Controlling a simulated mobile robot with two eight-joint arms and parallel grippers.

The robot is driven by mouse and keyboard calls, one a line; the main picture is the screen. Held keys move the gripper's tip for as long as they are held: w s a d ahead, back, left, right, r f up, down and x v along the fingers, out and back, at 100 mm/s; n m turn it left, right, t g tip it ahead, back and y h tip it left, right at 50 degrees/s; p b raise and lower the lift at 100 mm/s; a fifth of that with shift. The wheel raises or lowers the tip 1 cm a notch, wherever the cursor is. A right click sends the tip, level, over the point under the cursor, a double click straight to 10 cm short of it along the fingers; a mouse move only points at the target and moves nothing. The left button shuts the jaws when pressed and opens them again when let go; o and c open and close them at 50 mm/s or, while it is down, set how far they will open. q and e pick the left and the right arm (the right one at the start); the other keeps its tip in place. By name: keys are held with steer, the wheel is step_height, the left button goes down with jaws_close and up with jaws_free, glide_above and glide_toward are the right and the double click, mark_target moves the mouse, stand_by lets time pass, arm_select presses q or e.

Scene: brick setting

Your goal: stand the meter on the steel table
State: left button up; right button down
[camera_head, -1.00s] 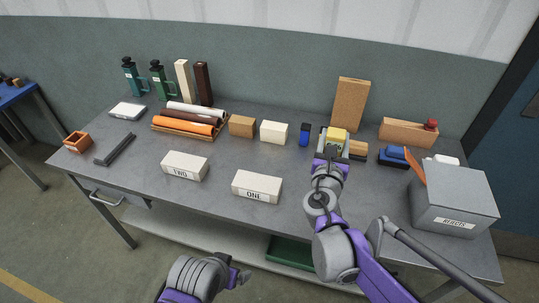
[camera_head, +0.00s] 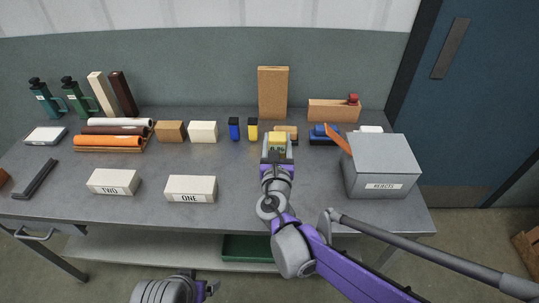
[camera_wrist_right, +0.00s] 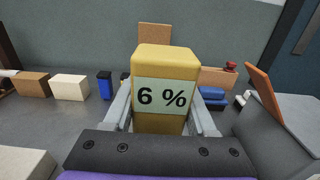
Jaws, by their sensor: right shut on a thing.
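The meter (camera_head: 277,145) is a yellow block with a pale display. The wrist view shows the meter (camera_wrist_right: 162,62) upright, its display reading "6 %". My right gripper (camera_head: 277,157) is shut on it, with one grey finger on each side in the wrist view (camera_wrist_right: 161,118). It is over the back-middle part of the grey steel table (camera_head: 300,205). Its lower end is hidden by my gripper, so I cannot tell whether it touches the top. My left gripper (camera_head: 207,289) is low in front of the table, small and partly cut off; its opening is unclear.
Behind the meter stand a cork-coloured block (camera_head: 273,92), a blue block (camera_head: 234,129) and a yellow block (camera_head: 252,130). A grey box (camera_head: 382,168) with an orange flap is at right. White blocks "ONE" (camera_head: 191,189) and "TWO" (camera_head: 114,182) lie left.

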steer(key=shift+f+b, duration=0.4)
steer(key=shift+f, duration=2.3)
steer(key=shift+f, duration=0.2)
steer(key=shift+c, duration=1)
jaws_free()
steer(key=shift+r, duration=0.15)
